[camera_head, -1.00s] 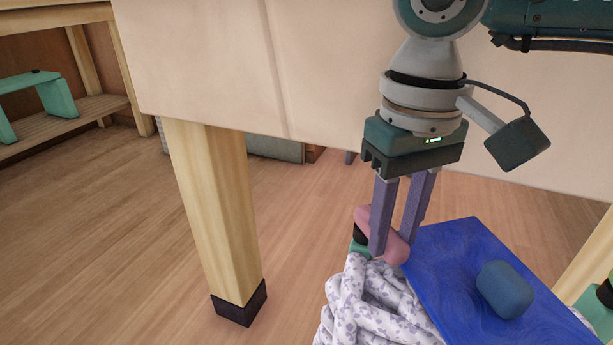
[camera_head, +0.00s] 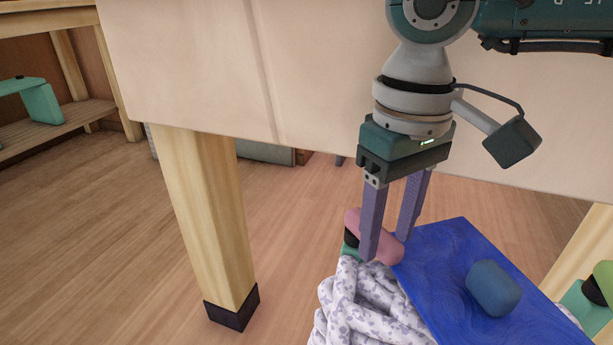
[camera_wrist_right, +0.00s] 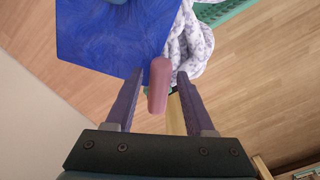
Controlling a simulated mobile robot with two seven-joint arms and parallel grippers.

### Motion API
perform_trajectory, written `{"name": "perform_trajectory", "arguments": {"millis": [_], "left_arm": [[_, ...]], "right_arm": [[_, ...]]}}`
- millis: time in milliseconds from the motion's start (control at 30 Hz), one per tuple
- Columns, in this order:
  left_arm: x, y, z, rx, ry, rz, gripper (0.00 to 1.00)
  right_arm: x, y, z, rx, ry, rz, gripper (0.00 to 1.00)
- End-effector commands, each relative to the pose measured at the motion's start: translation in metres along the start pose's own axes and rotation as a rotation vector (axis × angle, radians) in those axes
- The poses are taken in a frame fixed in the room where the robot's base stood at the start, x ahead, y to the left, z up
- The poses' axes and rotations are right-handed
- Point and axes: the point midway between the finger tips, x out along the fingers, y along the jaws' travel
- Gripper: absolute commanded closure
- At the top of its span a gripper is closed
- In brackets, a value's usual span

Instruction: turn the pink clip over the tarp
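In the wrist view the fingers (camera_wrist_right: 159,76) are apart, with a gap on each side of the clip. The finger in front hides part of the clip in the head view. My left gripper is not in view.
White rope with purple spots (camera_head: 350,310) is heaped under the tarp. A dark blue rounded block (camera_head: 494,288) lies on the tarp. Part of a green crate (camera_wrist_right: 228,8) shows. A green clip (camera_head: 603,283) is at the far right. A table leg (camera_head: 205,215) stands to the left.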

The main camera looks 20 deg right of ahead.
Motion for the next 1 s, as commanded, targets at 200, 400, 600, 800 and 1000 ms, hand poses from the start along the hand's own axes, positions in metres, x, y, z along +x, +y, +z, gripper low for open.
{"name": "perform_trajectory", "arguments": {"millis": [200,400,600,800,1000], "left_arm": [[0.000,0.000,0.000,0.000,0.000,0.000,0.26],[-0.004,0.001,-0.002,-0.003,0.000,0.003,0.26],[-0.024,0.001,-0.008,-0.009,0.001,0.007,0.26],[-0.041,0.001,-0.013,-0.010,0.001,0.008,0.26],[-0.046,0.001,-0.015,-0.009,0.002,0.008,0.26]], "right_arm": [[0.000,0.000,0.000,0.001,0.000,0.000,0.35],[-0.007,0.000,0.000,0.002,0.001,0.000,0.35],[-0.045,0.000,-0.001,0.001,0.003,0.000,0.35],[-0.083,0.000,0.000,0.002,0.002,0.000,0.35],[-0.099,0.000,0.000,0.001,0.000,0.001,0.35]]}}
